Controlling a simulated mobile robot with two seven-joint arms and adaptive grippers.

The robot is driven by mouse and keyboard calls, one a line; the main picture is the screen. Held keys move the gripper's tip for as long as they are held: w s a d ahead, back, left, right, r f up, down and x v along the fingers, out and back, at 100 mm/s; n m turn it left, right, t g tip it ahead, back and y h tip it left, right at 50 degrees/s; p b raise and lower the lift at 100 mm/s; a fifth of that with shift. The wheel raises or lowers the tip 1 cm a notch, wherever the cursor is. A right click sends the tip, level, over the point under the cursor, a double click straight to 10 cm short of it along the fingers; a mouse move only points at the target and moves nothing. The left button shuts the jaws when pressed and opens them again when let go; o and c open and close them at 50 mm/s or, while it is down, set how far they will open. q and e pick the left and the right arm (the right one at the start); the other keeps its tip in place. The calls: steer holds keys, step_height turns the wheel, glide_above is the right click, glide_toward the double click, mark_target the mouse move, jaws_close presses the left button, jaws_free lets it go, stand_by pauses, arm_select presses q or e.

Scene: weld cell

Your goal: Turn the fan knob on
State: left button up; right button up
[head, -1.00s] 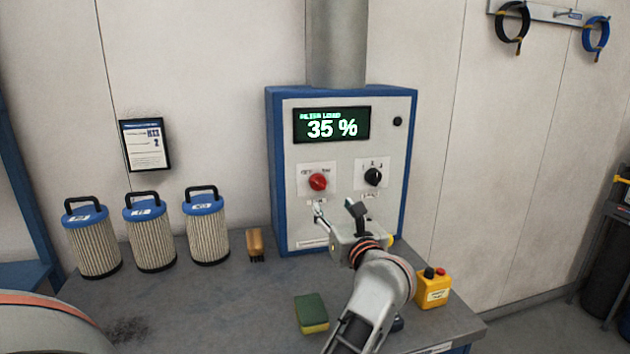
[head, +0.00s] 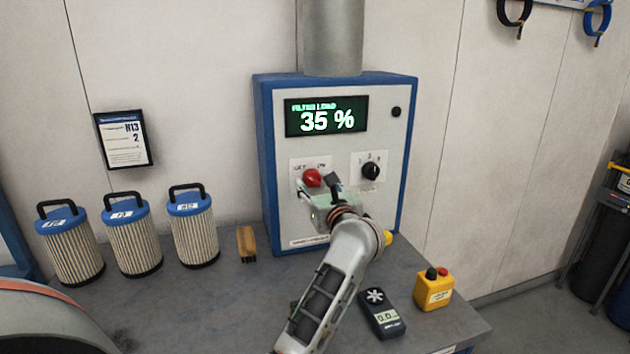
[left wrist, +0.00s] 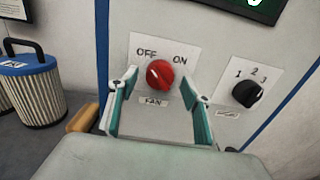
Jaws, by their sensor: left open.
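The red fan knob (head: 312,178) is on the front of the blue and grey control box (head: 262,150). In the left wrist view the fan knob (left wrist: 160,75) sits between the OFF and ON labels, above a FAN label. Its pale mark seems to lean up-left, toward OFF. My left gripper (head: 318,187) is open in front of the box, close to the knob. In the wrist view its two fingers (left wrist: 160,88) appear on either side of the knob, with no clear contact. My right gripper is not in view.
A black selector knob (head: 371,171) is to the right of the red one. The display (head: 327,116) reads 35 %. A handheld meter (head: 383,313) and yellow button box (head: 434,289) are on the bench right.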

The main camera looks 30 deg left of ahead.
arm_select(q)
steer(key=shift+w+a, duration=0.4)
steer(key=c, duration=1.1)
steer(key=shift+c, duration=0.2)
